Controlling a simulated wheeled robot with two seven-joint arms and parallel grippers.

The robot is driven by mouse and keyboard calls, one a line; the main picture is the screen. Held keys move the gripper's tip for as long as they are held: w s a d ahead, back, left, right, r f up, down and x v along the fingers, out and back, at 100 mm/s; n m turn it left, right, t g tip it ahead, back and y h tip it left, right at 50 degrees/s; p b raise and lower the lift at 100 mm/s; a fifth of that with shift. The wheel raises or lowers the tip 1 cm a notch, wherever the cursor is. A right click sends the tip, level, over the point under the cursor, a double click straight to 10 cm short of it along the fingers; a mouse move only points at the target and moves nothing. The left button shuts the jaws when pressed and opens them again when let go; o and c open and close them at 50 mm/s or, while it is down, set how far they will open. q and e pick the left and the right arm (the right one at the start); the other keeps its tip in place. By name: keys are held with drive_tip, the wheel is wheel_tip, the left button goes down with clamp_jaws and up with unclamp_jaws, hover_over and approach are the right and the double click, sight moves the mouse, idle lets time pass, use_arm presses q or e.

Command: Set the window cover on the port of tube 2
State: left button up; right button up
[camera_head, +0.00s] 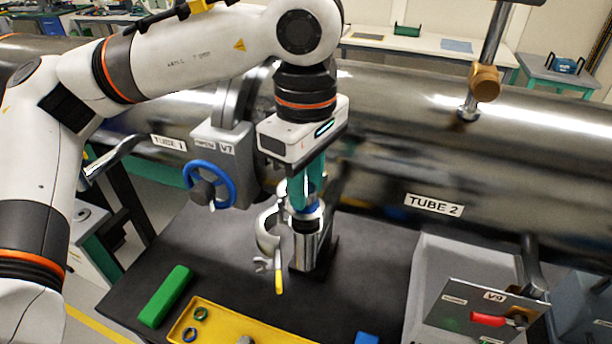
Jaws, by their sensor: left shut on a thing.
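Tube 2 (560,160), a large shiny steel tube with a "TUBE 2" label (434,205), runs across the back. My left gripper (308,198) points down in front of it, left of the label. Its teal fingers are shut on a small blue and silver round piece (312,209), apparently the window cover. This piece is right above a metal cylinder (312,246) over the dark table; I cannot tell whether they touch. An open silver clamp (266,236) with a wing nut is just left of the cylinder. I cannot make out the port for certain. My right gripper is not in view.
The dark bench top (215,252) holds a green block (166,296), a yellow tray (183,322) with small rings, and a blue item (366,338). A blue-wheeled valve (209,184) stands left. A V9 lever panel (480,312) stands right. A rod with a brass knob (485,82) hangs over tube 2.

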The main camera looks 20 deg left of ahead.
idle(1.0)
use_arm(q)
drive_tip(key=shift+f+b, duration=0.55)
drive_tip(key=shift+b, duration=0.3)
drive_tip(key=o, duration=1.1)
drive_tip(key=shift+s+r+b, duration=0.1)
drive_tip(key=shift+r+b, duration=0.3)
drive_tip(key=shift+r, duration=5.6)
